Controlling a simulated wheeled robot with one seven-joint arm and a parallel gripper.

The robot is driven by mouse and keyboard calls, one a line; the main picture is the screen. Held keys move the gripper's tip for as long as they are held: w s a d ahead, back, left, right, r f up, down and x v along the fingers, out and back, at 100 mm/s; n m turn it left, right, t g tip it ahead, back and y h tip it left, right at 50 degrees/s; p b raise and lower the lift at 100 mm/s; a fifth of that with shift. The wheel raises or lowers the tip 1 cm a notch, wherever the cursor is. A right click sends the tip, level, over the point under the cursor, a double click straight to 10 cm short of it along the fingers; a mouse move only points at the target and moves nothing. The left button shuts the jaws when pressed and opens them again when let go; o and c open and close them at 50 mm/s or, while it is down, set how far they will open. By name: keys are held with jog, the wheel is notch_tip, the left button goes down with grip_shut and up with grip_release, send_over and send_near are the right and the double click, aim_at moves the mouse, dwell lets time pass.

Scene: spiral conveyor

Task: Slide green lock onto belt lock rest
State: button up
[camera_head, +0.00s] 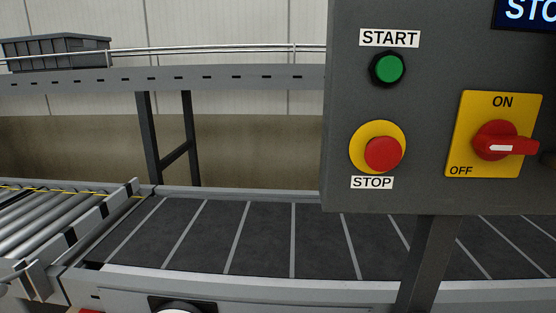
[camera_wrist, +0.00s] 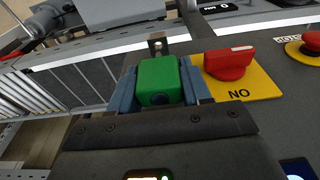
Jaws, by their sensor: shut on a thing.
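The green lock (camera_wrist: 160,82) is in the wrist view, held between the two blue-grey fingers of my gripper (camera_wrist: 161,92). My gripper is shut on its sides. A small grey metal piece (camera_wrist: 158,38) with a dark hole shows just beyond the lock's far end. I cannot tell whether it is the belt lock rest or part of the lock, nor whether the two touch. My gripper and the lock do not show in the head view.
The red rotary switch (camera_head: 505,141) on its yellow plate is on the grey control box (camera_head: 440,190); it also shows close right of my gripper in the wrist view (camera_wrist: 229,64). Green START (camera_head: 389,68) and red STOP (camera_head: 384,154) buttons are beside it. The dark conveyor belt (camera_head: 265,235) is clear.

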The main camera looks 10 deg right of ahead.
notch_tip(320, 180, up, 4)
jog(key=p, duration=0.4)
dwell(0.6)
